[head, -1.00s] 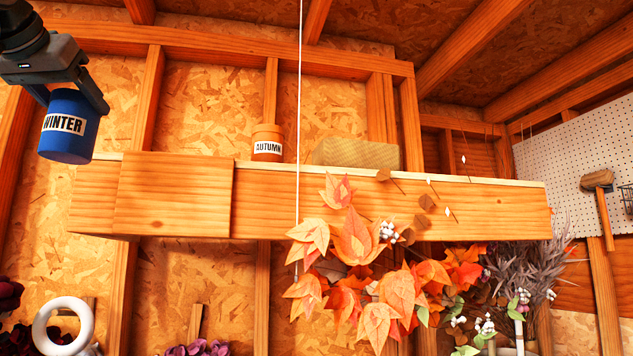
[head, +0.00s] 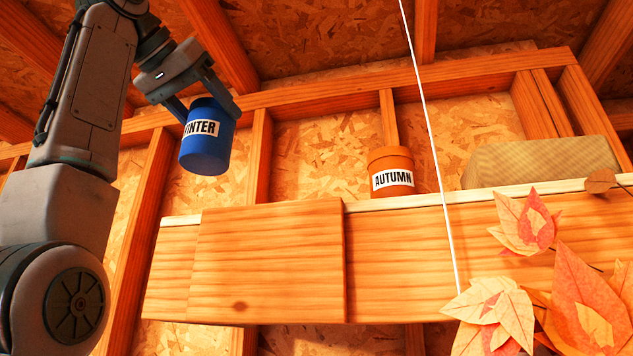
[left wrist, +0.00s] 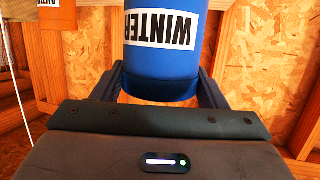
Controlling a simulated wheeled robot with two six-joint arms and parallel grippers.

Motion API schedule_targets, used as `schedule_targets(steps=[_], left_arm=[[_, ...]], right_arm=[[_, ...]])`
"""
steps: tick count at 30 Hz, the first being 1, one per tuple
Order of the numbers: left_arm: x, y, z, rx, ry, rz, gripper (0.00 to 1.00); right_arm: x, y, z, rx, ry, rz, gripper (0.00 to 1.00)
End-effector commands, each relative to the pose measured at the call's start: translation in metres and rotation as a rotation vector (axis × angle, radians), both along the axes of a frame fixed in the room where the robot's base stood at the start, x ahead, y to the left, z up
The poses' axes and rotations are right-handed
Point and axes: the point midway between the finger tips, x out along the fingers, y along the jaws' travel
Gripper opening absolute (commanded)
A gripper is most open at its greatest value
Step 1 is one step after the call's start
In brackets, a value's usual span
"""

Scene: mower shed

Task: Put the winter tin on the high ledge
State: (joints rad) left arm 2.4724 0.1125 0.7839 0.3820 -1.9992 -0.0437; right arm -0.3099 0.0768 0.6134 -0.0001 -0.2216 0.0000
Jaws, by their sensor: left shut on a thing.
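The winter tin (head: 206,150) is a blue cylinder with a white WINTER label. My left gripper (head: 208,104) is shut on it and holds it from above, in the air over the left part of the high ledge (head: 400,228). A gap shows between the tin's bottom and the ledge top. In the left wrist view the tin (left wrist: 160,68) sits between the two fingers of my left gripper (left wrist: 160,88). The ledge is a thick wooden beam with a pale top edge. My right gripper is not in view.
An orange autumn tin (head: 391,160) stands on the ledge to the right, and a pale tan block (head: 540,162) lies further right. The ledge top left of the autumn tin looks clear. A white cord (head: 432,130) hangs in front. Orange leaves (head: 525,225) hang at lower right.

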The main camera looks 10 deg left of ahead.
Motion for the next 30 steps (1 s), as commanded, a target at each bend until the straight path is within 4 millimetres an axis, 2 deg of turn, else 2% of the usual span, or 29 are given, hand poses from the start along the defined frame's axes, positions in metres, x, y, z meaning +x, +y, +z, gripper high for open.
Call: schedule_targets(steps=[5,12,15,21,24,30], left_arm=[[0.037,-0.03,0.002,0.004,0.004,-0.004,0.4],[0.082,-0.066,-0.003,0.003,0.005,-0.003,0.4],[0.095,-0.077,-0.007,0.001,0.003,-0.003,0.4],[0.108,-0.087,-0.01,0.0,0.002,-0.001,0.4],[0.119,-0.096,-0.01,0.0,0.003,-0.003,0.4],[0.118,-0.094,-0.035,0.0,0.002,-0.001,0.4]], right_arm=[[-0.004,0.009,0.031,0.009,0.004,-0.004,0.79],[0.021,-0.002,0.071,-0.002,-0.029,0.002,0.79],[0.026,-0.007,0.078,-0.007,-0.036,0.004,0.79],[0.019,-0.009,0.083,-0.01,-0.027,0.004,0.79],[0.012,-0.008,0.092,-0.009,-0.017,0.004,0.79],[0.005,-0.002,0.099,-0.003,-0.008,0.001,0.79]])
